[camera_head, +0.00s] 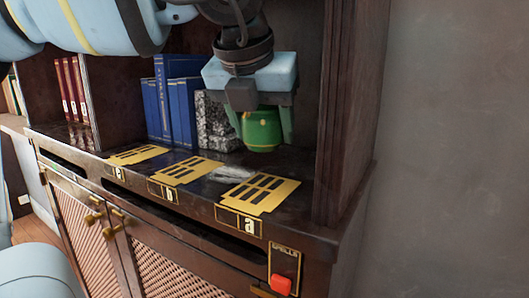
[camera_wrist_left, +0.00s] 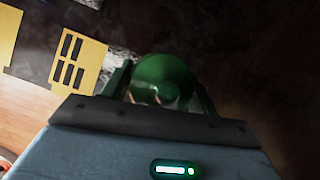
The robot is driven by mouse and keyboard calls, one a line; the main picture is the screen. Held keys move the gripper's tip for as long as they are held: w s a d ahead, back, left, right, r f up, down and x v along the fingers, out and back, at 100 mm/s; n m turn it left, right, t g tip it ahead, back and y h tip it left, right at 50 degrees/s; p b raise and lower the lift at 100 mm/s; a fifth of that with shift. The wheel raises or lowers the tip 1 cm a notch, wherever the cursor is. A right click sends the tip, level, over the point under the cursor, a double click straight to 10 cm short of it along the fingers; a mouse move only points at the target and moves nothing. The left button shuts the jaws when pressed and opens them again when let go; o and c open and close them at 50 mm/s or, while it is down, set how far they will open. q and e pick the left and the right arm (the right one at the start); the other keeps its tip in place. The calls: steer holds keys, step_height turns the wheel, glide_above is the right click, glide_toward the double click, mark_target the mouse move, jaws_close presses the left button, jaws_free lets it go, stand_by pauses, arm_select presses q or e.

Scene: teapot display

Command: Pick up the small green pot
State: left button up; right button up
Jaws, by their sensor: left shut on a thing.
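The small green pot (camera_head: 262,130) is between the fingers of my left gripper (camera_head: 262,118), near the right end of the wooden shelf. The gripper comes from above and is shut on the pot. In the left wrist view the round green top of the pot (camera_wrist_left: 162,80) shows between the two fingers (camera_wrist_left: 160,88). The gripper body covers the pot's upper part in the head view. I cannot tell whether its bottom touches the shelf. My right gripper is not in view.
Yellow slotted plates (camera_head: 258,192) lie along the shelf's front, above lettered labels. Blue books (camera_head: 180,100) and a grey stone block (camera_head: 214,122) stand to the pot's left. A wooden side post (camera_head: 342,110) rises close on the right. A red button (camera_head: 280,285) sits on the cabinet front.

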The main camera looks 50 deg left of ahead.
arm_select(q)
step_height(320, 180, up, 2)
steer(key=s+a+b, duration=0.1)
steer(key=s+a, duration=0.2)
steer(key=s, duration=0.6)
steer(key=s+a+b, duration=0.1)
steer(key=s+a, duration=0.3)
steer(key=s, duration=0.5)
steer(key=shift+a+f, duration=0.15)
steer(key=shift+f, duration=0.1)
steer(key=shift+s, duration=0.2)
